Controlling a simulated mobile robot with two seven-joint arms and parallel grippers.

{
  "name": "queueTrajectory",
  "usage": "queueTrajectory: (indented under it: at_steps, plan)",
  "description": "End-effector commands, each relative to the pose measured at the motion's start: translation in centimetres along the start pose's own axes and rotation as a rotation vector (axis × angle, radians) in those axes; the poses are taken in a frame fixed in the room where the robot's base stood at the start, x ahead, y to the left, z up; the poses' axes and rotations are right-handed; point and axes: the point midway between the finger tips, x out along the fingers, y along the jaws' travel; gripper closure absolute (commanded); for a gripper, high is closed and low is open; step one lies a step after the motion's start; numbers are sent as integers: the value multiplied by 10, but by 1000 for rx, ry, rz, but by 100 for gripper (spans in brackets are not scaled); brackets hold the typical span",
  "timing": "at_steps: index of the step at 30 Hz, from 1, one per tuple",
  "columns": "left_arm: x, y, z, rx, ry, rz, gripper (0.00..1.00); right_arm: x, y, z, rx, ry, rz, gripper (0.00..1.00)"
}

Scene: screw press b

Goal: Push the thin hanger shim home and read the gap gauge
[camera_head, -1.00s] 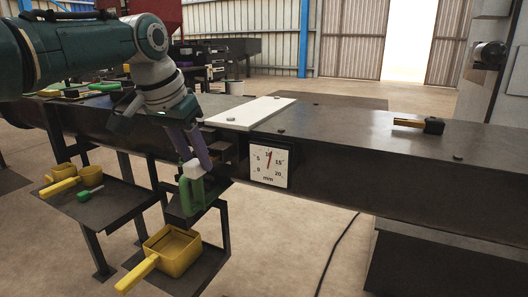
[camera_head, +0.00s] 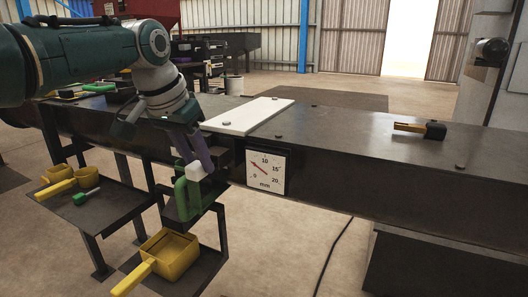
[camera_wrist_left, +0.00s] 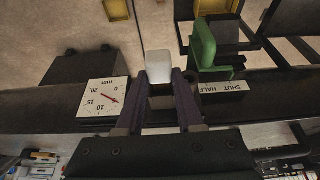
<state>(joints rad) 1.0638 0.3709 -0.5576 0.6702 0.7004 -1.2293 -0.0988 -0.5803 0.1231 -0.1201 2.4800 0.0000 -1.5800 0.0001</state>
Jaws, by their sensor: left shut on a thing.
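My left gripper (camera_head: 196,168) has its purple fingers shut on a white block (camera_head: 194,172), at the front side of the dark beam (camera_head: 370,170). The block also shows between the fingertips in the left wrist view (camera_wrist_left: 158,65). I cannot tell how much of a thin shim lies behind it. The gap gauge (camera_head: 266,170) is a white dial in mm on the beam's front, right of the gripper. Its red needle points up-left, near where 5 lies between 0 and 10. A green handle (camera_head: 181,200) is beside the block. My right gripper is out of view.
A white plate (camera_head: 247,115) lies on the beam. A black and yellow tool (camera_head: 421,129) lies farther right. Below left, a dark shelf (camera_head: 110,208) and a lower tray hold yellow scoops (camera_head: 170,258).

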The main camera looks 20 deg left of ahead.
Motion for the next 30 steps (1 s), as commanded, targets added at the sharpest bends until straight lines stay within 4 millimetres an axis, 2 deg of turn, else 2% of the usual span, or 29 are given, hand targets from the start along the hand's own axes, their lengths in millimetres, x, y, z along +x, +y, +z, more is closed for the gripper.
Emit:
queueTrajectory:
  at_steps: [12,13,22,30]
  plan:
    - [0,0,0,-1,2,0,100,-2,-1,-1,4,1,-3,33]
    - [0,0,0,-1,2,0,61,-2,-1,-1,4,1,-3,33]
    - [0,0,0,-1,1,0,29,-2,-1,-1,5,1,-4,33]
    - [-2,0,0,-1,0,0,29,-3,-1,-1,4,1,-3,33]
